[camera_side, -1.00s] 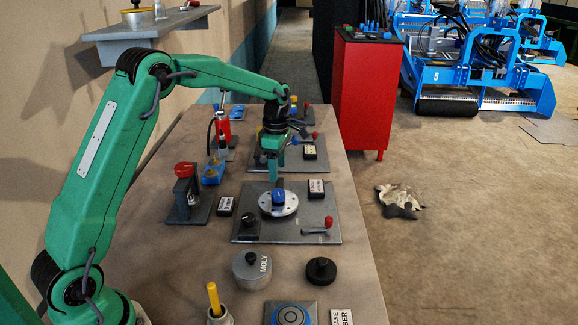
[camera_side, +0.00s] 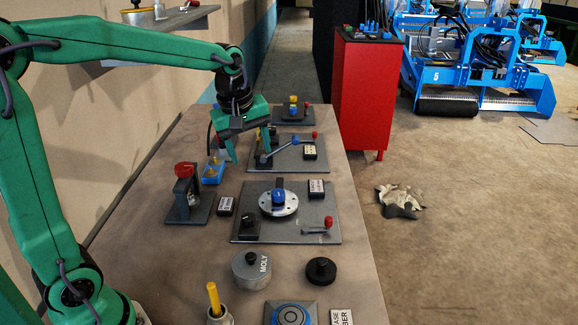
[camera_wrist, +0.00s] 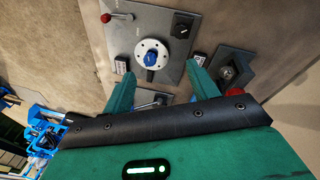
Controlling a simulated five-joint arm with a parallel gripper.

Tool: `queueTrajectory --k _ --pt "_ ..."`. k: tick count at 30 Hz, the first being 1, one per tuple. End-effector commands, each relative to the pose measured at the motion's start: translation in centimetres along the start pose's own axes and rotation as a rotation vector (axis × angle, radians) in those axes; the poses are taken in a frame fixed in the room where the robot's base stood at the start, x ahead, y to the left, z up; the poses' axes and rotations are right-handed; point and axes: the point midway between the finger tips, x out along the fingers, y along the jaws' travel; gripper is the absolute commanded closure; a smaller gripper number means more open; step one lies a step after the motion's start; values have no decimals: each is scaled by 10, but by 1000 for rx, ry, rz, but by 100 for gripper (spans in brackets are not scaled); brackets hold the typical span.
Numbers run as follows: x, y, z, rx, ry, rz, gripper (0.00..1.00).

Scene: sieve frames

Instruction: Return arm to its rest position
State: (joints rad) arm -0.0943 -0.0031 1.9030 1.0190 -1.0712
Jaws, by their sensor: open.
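My gripper (camera_side: 254,146) hangs over the far half of the table in the side view, with its green fingers apart and nothing between them. In the wrist view my gripper (camera_wrist: 160,88) also shows its two fingers spread. Beyond the fingertips lies a grey plate (camera_wrist: 125,38) with a round white dial (camera_wrist: 139,50) and a blue knob (camera_wrist: 150,58). The same plate (camera_side: 325,205) is nearer the camera than my gripper in the side view. My gripper partly covers a farther plate (camera_side: 290,163) with a blue-tipped lever. Whether a fingertip touches anything there is unclear.
A red-topped stand (camera_side: 188,205) and a blue block (camera_side: 212,172) sit at the table's left. A grey MOLY-marked pot (camera_side: 251,270) and black puck (camera_side: 321,270) stand nearer. A wall shelf (camera_side: 165,30) is behind my arm. A red cabinet (camera_side: 366,95) stands right.

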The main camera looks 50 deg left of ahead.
Motion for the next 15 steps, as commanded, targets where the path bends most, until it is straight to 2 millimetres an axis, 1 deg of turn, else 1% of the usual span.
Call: queueTrajectory --k 1,6,15 --pt "-8 -7 7 56 7 15 41" --pt "-24 -30 25 250 32 54 41" --pt "-42 -74 58 593 90 113 41"
